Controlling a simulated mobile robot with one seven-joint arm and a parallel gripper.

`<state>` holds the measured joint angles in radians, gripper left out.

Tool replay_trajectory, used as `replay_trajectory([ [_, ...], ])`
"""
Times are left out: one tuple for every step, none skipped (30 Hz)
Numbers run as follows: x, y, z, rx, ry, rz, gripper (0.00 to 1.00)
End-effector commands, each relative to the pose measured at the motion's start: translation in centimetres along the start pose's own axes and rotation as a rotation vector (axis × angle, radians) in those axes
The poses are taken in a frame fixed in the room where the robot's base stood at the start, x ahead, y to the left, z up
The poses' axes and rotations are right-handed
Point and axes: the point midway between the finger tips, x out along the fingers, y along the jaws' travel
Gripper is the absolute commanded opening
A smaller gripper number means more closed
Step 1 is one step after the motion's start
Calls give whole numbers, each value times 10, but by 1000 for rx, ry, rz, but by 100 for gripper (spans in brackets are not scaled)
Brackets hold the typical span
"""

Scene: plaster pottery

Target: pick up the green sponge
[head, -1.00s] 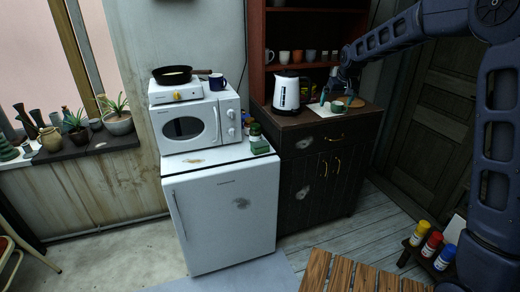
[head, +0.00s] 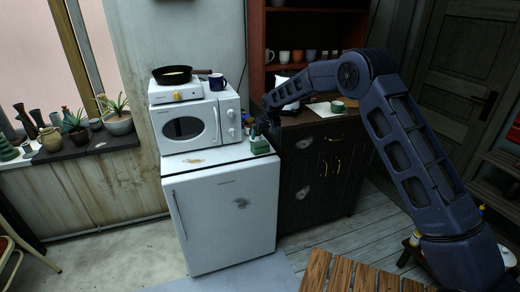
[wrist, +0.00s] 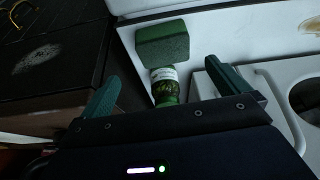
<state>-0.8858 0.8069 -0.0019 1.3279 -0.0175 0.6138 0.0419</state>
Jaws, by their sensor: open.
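The green sponge (head: 260,147) is a small block on the right front corner of the white fridge top (head: 208,160). In the wrist view the sponge (wrist: 162,44) lies on the white surface, beyond my fingertips. My gripper (head: 266,123) is open, with green fingers spread wide in the wrist view (wrist: 168,88). A small green bottle with a white label (wrist: 167,85) stands beside the sponge and shows between the fingers. Nothing is seen gripped. In the head view my gripper is small and dark, just behind and above the sponge; the exact gap is unclear.
A white microwave (head: 190,122) stands left of the sponge, bearing a hotplate with a pan (head: 176,74) and a dark blue mug (head: 217,82). The dark cabinet (head: 325,165) stands to the right, with a kettle largely hidden by my arm.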

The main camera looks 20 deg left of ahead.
Motion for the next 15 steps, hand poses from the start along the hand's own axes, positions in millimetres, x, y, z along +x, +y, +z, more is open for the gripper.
replay_trajectory([
  [4, -1, 0, -1, -1, 0, 100],
  [6, -1, 0, -1, -1, 0, 100],
  [9, -1, 0, -1, -2, 0, 100],
  [12, -1, 0, -1, -2, 0, 100],
  [15, -1, 0, -1, -2, 0, 100],
  [20, -1, 1, -1, -2, 0, 100],
  [24, -1, 1, -1, -2, 0, 100],
  [29, -1, 1, -1, -2, 0, 100],
  [35, -1, 0, -1, -2, 0, 100],
  [39, -1, 0, -1, -1, 0, 100],
  [43, -1, 0, -1, -1, 0, 100],
  [48, -1, 0, -1, -2, 0, 100],
  [51, -1, 0, -1, -2, 0, 100],
  [53, -1, 0, -1, -1, 0, 100],
  [55, -1, 0, -1, 0, 0, 100],
])
